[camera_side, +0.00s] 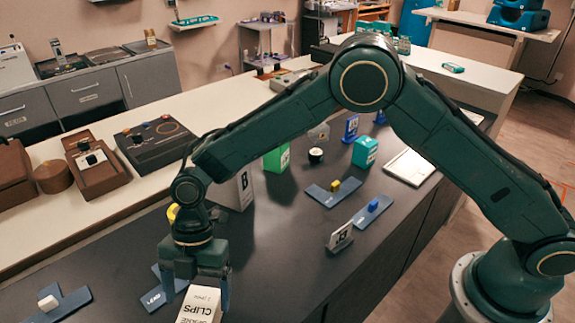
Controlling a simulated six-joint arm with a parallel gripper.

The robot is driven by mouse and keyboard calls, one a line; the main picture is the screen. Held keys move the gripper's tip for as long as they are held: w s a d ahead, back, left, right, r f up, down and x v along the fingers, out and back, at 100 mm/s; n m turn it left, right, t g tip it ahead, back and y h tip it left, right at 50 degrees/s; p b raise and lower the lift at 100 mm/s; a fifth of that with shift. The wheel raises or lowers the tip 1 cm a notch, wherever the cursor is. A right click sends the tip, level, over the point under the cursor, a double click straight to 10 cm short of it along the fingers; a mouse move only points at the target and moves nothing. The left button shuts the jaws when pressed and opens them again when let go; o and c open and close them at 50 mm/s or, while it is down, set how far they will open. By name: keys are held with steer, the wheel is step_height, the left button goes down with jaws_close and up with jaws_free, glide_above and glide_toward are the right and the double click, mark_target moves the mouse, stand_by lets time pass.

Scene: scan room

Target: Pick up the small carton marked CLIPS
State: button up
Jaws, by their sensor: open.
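The small white carton marked CLIPS (200,308) is at the bottom edge of the side view, and its lower part is cut off by the frame. Dark lettering shows on its face. My gripper (197,294) points down at the carton's upper end, with its fingers apart. One finger shows left of the carton and the other right of it. I cannot tell whether either finger touches the carton.
A blue plate (154,300) lies just left of my gripper. Another blue plate (72,303) bears a white block (48,303). A white box marked B (243,190) stands behind my gripper.

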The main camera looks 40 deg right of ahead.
mark_target(198, 310)
steer(key=shift+x, duration=2.15)
steer(key=shift+f, duration=0.25)
steer(key=c, duration=1.1)
steer(key=shift+r, duration=0.2)
step_height(198, 310, up, 20)
steer(key=shift+r, duration=0.1)
steer(key=shift+w, duration=0.1)
